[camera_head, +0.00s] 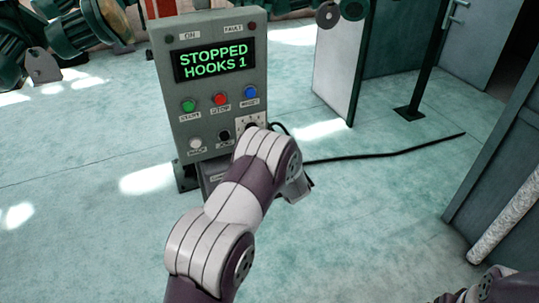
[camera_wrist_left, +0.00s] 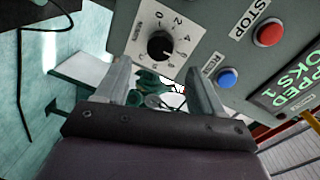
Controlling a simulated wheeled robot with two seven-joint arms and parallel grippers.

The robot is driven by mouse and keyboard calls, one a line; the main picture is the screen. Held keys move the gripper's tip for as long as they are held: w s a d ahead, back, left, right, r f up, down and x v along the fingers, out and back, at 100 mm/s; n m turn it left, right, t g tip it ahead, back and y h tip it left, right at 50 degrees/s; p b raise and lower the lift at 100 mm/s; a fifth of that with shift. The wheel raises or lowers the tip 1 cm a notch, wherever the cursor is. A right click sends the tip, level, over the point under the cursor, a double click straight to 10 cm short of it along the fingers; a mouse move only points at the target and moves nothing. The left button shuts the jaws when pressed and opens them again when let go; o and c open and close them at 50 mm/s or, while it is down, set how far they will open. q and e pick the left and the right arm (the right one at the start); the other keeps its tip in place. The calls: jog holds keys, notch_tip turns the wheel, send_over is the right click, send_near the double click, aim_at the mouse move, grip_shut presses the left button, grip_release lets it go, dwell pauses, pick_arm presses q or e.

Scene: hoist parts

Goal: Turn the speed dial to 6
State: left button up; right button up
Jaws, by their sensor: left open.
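The speed dial is a black round knob (camera_wrist_left: 160,45) on a white plate with numbers around it, in the wrist view. The numbers 0, 2 and 4 read clearly; where its pointer stands is too small to tell. My left gripper (camera_wrist_left: 157,70) is open, its two fingers pointing toward the dial plate, with the knob between and beyond the fingertips; contact cannot be told. In the head view my left arm covers most of the dial, and only part of the white plate (camera_head: 251,121) shows. My right gripper is out of view.
The grey control panel (camera_head: 180,100) has a display (camera_head: 214,62) reading STOPPED HOOKS 1. Green (camera_head: 188,105), red (camera_head: 220,99) and blue (camera_head: 251,92) buttons sit above white (camera_head: 195,143) and black (camera_head: 224,136) controls. A black cable (camera_head: 385,154) runs right across open floor.

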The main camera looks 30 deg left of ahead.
pick_arm(q)
jog(key=b+v, duration=0.1)
jog(key=v, duration=0.5)
jog(key=shift+s+d, duration=0.2)
jog(key=shift+s, duration=0.05)
